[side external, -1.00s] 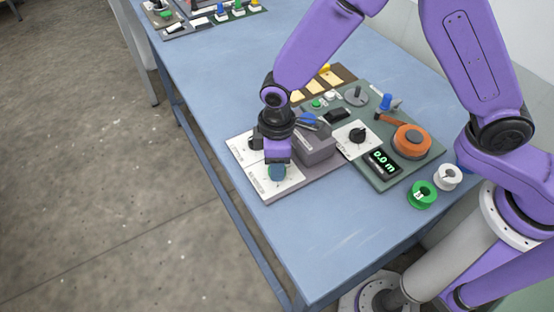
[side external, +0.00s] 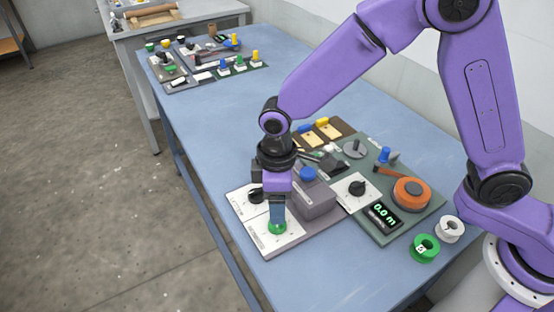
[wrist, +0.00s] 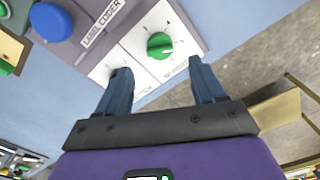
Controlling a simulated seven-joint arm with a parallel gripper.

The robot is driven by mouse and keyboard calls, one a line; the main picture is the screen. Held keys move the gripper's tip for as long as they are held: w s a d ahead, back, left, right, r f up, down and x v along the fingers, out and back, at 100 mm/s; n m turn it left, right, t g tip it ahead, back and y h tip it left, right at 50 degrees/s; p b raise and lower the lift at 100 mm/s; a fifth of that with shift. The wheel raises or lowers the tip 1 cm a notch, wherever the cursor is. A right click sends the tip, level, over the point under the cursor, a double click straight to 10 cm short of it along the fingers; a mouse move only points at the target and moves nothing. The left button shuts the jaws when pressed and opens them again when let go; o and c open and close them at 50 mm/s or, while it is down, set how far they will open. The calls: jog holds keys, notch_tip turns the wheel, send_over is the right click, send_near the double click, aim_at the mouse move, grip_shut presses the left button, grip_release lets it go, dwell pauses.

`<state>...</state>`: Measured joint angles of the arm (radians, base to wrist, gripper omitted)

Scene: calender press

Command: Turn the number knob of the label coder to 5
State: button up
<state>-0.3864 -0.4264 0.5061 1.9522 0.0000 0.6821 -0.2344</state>
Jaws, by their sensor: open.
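The label coder (side external: 316,200) is a grey box with a blue round top (side external: 307,174), beside two white dial panels. One panel has a black knob (side external: 256,196); the nearer has a green knob (side external: 277,227). The wrist view shows the "LABEL CODER" lettering and the green knob (wrist: 160,45) on its white panel. Which number the knob points at is too small to read. My gripper (side external: 277,212) points down above the green knob. In the wrist view its blue fingers (wrist: 160,75) are spread and empty, the knob lying beyond the tips, apart from them.
A green-grey panel with a 0.0 m display (side external: 383,213) and an orange reel (side external: 411,192) stands to the right. Green (side external: 425,248) and white (side external: 450,229) spools lie near it. More control panels are at the table's far end. The blue table (side external: 330,265) is clear in front.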

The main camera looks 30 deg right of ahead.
notch_tip(320, 180, up, 11)
jog(key=shift+r, duration=0.2)
dwell(0.6)
